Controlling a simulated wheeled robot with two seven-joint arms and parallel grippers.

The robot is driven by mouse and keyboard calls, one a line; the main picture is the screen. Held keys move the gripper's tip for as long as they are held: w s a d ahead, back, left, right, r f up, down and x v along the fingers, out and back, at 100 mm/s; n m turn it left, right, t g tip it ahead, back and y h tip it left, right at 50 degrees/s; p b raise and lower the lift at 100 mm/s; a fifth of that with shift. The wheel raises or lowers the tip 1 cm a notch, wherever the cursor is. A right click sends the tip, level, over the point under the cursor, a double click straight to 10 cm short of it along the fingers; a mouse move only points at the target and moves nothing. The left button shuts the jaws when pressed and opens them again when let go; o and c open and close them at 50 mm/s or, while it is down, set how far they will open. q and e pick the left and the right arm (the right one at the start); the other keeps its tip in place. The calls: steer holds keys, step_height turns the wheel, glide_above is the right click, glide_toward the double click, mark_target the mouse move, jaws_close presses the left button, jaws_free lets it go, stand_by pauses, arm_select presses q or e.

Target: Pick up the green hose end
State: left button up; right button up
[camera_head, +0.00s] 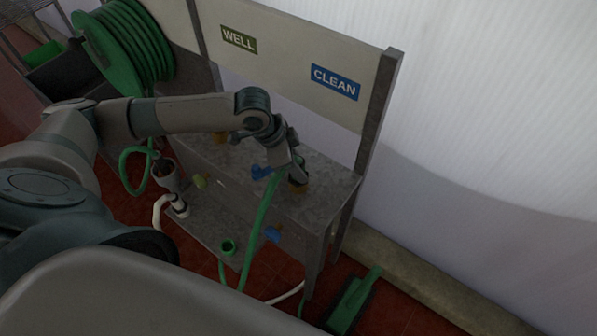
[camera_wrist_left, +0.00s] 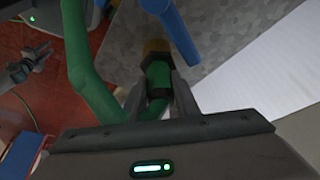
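The green hose end (camera_wrist_left: 158,80), with a dark band, lies between the two fingers of my left gripper (camera_wrist_left: 160,90) in the left wrist view. The fingers appear closed against it from both sides. Its tip meets or sits in a brass-coloured fitting (camera_wrist_left: 157,47) on the grey bench. In the head view my left gripper (camera_head: 294,175) points down over the bench, just above the brass fitting (camera_head: 299,187). The green hose (camera_head: 263,212) bends away from the gripper and hangs over the bench's front edge.
Blue valve handles (camera_head: 262,172) stand beside the fitting and on the bench front. The board behind has WELL (camera_head: 239,39) and CLEAN (camera_head: 335,82) signs. A green hose reel (camera_head: 125,50) is at the back left. A green dustpan-like object (camera_head: 352,300) lies on the floor.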

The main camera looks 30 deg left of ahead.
mark_target(302, 162)
arm_select(q)
steer(key=c, duration=0.5)
steer(key=shift+o, duration=0.2)
steer(key=shift+r+b, duration=0.3)
steer(key=shift+r, duration=0.15)
steer(key=r+b, duration=0.1)
steer(key=r, duration=0.2)
steer(key=shift+d+r+b, duration=0.15)
steer(key=shift+d+b, duration=0.05)
steer(key=shift+b, duration=0.1)
steer(key=s+d+r+b, duration=0.1)
steer(key=s+d+r, duration=0.6)
steer(key=d, duration=0.1)
steer(key=shift+s+d+b, duration=0.2)
steer(key=shift+s+b, duration=0.15)
steer(key=shift+w+f, duration=0.1)
steer(key=shift+w, duration=0.05)
